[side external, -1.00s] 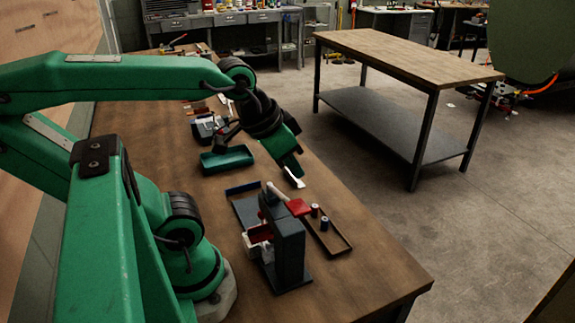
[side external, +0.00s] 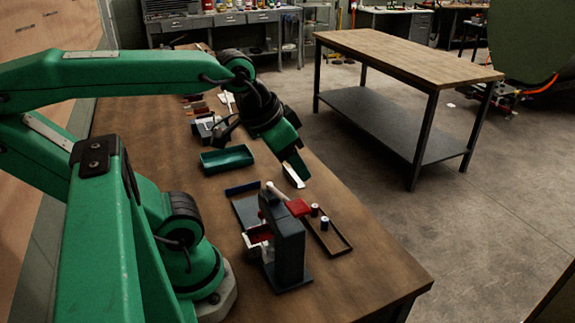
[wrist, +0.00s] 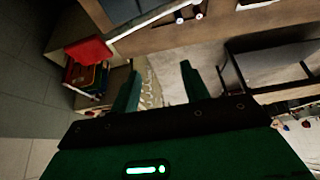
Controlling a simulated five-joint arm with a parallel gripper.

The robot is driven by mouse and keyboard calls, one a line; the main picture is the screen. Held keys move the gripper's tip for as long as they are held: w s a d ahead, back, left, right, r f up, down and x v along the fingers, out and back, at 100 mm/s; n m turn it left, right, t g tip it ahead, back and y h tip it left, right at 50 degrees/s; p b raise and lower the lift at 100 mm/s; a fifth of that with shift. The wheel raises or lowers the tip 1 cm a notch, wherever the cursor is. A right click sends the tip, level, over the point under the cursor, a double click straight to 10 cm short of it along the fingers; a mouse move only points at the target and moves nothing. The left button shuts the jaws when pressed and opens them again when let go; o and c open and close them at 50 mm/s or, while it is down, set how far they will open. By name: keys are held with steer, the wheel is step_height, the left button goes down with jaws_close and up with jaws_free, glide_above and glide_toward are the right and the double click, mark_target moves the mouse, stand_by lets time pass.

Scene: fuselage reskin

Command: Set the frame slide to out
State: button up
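A red block (wrist: 89,50) shows at the upper left there.
A shallow brown tray (side external: 334,243) with two small cylinders (side external: 324,223) lies right of the fixture. A green tray (side external: 226,160) and a grey and white device (side external: 208,128) sit farther back. The bench's right side (side external: 375,265) is clear.

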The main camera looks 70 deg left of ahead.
steer(key=a+r+n+g+h, duration=0.3)
steer(key=a+n+g, duration=0.8)
steer(key=n, duration=1.2)
step_height(320, 180, down, 19)
steer(key=a+t+y, duration=0.1)
steer(key=a+t, duration=0.1)
steer(key=shift+a+r, duration=0.15)
steer(key=shift+r, duration=0.05)
steer(key=shift+x, duration=3.85)
steer(key=shift+a, duration=0.1)
jaws_close()
